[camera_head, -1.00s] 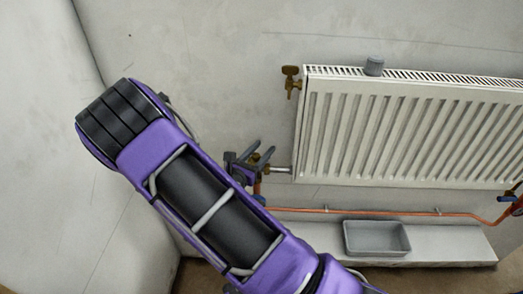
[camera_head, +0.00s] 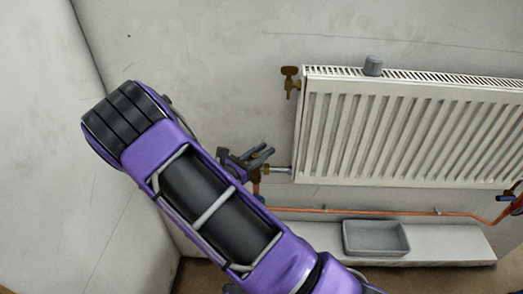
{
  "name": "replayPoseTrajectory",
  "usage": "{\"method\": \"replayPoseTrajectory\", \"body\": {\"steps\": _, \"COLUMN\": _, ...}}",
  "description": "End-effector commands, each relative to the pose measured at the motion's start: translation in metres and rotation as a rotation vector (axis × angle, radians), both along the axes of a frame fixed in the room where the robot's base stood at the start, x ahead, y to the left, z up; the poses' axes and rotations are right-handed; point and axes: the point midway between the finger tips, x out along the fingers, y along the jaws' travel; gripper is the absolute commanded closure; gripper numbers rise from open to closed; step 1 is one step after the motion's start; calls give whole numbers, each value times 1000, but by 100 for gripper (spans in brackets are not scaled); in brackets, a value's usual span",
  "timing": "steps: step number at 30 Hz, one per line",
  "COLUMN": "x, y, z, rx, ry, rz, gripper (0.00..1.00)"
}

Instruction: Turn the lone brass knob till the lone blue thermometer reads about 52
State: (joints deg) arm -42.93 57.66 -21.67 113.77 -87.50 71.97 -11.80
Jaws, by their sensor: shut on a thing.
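My gripper (camera_head: 262,158) is at the valve by the lower left corner of the radiator, its grey fingers pointing up and right. It is shut on what seems to be the brass knob there, mostly hidden by the fingers and my purple arm. A bit of brass (camera_head: 266,173) shows beside the fingers, next to the pipe stub into the radiator. No blue thermometer or reading can be made out.
The white ribbed radiator (camera_head: 400,130) hangs on the wall. A brass fitting (camera_head: 291,83) sits at its upper left, a grey cylinder (camera_head: 373,65) on its top. A copper pipe (camera_head: 380,211) runs below, above a grey tray (camera_head: 376,238) on a ledge.

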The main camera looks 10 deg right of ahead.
Motion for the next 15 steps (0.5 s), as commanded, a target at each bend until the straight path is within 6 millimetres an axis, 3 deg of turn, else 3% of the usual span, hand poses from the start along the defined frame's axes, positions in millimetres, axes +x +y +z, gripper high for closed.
{"method": "replayPoseTrajectory", "body": {"steps": 15, "x": -11, "y": -4, "z": -2, "rx": 3, "ry": 1, "rz": -406, "gripper": 100}}
